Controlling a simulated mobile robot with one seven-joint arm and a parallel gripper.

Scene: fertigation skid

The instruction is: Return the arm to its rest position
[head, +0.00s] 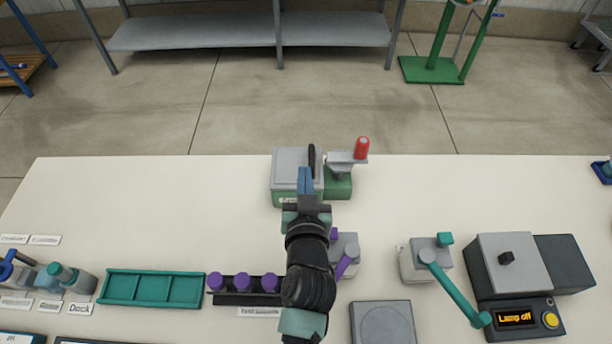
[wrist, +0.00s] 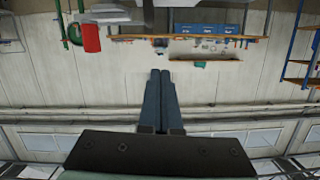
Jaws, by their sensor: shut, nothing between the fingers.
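My gripper (head: 305,180) is shut and empty, with its blue fingers pressed together. In the head view it reaches over the middle of the white table, in front of or over a grey and green box (head: 290,165); I cannot tell whether it touches the box. My black arm runs down from it toward the bottom edge. In the wrist view the shut fingers (wrist: 160,100) point out over the room, with nothing between them.
A teal tray (head: 151,302), a rack of purple-capped bottles (head: 242,299) and several bottles (head: 70,277) lie left. A grey plate (head: 383,324), a teal-levered unit (head: 420,262) and a box reading "Lamp off" (head: 516,319) lie right.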

